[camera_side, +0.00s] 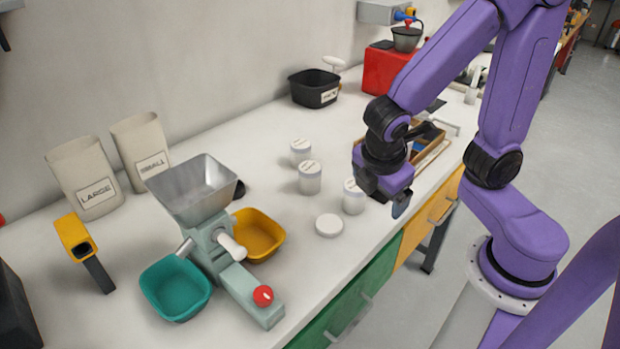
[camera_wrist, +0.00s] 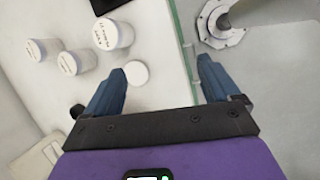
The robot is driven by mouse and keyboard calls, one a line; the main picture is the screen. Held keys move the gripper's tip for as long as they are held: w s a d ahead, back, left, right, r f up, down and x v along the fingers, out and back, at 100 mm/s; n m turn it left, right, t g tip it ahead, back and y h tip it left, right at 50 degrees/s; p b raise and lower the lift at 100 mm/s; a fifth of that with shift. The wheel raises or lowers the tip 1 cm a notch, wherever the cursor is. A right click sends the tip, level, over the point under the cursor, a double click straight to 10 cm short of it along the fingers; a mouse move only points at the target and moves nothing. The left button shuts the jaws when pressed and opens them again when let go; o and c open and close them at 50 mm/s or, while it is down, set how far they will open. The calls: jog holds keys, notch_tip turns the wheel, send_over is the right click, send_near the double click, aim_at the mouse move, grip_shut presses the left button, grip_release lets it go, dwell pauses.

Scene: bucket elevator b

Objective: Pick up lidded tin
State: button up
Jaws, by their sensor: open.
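Three white lidded jars stand upright on the white bench: a back one (camera_side: 300,152), a middle one (camera_side: 310,178) and a front one (camera_side: 354,197). A flat white round piece (camera_side: 329,226) lies in front of them. I cannot tell which is the lidded tin. My gripper (camera_side: 385,195) is open and empty, above the bench's front edge, right of the front jar. In the wrist view my open gripper (camera_wrist: 160,68) has the bench edge between its fingers. The flat piece (camera_wrist: 136,73) shows just inside the left finger, and the jars (camera_wrist: 112,34) stand to its left.
A grey-green mill (camera_side: 215,240) with a metal hopper stands at left, with teal (camera_side: 175,287) and yellow (camera_side: 258,235) trays beside it. A black bin (camera_side: 314,86) and a red box (camera_side: 385,70) stand behind. A wooden tray (camera_side: 433,150) lies behind my gripper.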

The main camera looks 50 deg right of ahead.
jog(key=w+a+f+n+t+h, duration=0.2)
jog(key=w+a+n+h, duration=0.15)
jog(key=w, duration=0.45)
jog(key=n+t+h, duration=0.3)
jog(key=n, duration=0.2)
send_near(310, 172)
jog(key=x, duration=0.7)
jog(key=shift+w+a+f, duration=0.1)
jog(key=shift+w+f, duration=0.1)
jog(key=shift+f, duration=0.3)
jog(key=shift+x, duration=2.6)
jog(key=shift+r, duration=0.1)
jog(key=shift+c, duration=0.3)
jog(key=c, duration=1.1)
